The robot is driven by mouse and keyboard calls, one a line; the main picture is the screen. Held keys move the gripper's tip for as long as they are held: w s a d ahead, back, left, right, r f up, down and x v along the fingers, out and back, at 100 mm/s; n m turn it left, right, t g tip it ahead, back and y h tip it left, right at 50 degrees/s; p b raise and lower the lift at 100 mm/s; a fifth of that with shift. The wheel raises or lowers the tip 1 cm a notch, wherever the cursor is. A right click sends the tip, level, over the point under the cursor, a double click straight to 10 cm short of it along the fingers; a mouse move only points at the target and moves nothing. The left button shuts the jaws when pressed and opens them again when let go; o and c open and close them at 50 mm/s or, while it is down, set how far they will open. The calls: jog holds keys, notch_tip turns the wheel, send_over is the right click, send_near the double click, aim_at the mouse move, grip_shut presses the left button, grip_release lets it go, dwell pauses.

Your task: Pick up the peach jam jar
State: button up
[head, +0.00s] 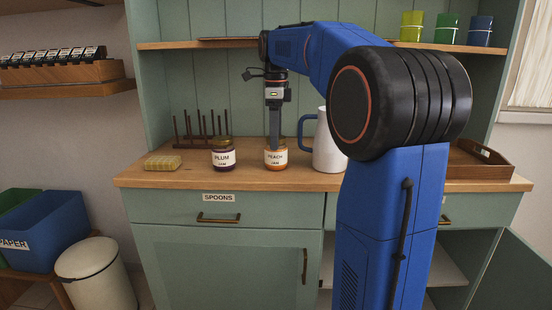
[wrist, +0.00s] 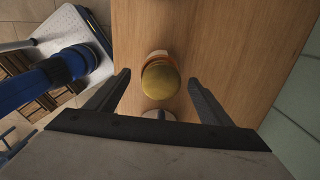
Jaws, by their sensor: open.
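The peach jam jar (head: 276,159) stands upright on the wooden counter, with orange contents and a white label reading PEACH. In the wrist view its round gold lid (wrist: 160,80) shows between and just beyond the fingertips. My gripper (head: 274,138) points down over the jar in the head view and hides part of its lid. In the wrist view my gripper (wrist: 158,82) is open, one finger on each side of the lid, with a gap on both sides. I cannot tell how far the fingertips are above the jar.
A plum jam jar (head: 223,156) stands just left of the peach jar. A white pitcher (head: 328,146) with a blue handle stands close on the right. A dark peg rack (head: 200,128) is behind, a yellow block (head: 162,162) at left, and a wooden tray (head: 480,161) at right.

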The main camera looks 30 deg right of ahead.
aim_at(276, 153)
jog(key=shift+w+d+f, duration=0.1)
jog(key=shift+f, duration=3.05)
jog(key=c, duration=1.4)
jog(key=shift+r, duration=0.15)
